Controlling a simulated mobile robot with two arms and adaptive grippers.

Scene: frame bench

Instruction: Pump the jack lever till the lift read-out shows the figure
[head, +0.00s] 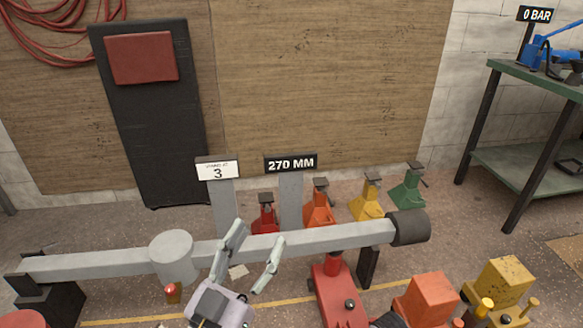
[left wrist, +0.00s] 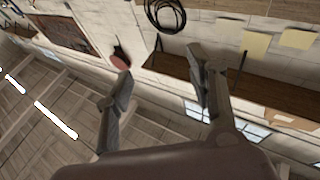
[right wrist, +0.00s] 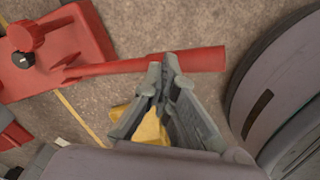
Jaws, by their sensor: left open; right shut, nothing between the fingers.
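The red jack (head: 340,298) stands on the floor under the grey beam (head: 320,240). Its red base and black knob also show in the right wrist view (right wrist: 60,50). The red jack lever (right wrist: 200,61) runs across the right wrist view. My right gripper (right wrist: 165,70) is shut and empty, its fingertips overlapping the lever; I cannot tell whether they touch it. The lift read-out (head: 290,163) shows 270 MM. A white sign (head: 217,169) beside it shows a 3. My left gripper (head: 255,255) is open and empty in front of the beam; its spread fingers show in the left wrist view (left wrist: 163,85).
Red, orange, yellow and green stands (head: 319,208) line up behind the beam. An orange block-shaped unit (head: 432,298) and a yellow one (head: 503,283) are at the lower right. A green bench (head: 535,82) holds blue equipment under a 0 BAR sign.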

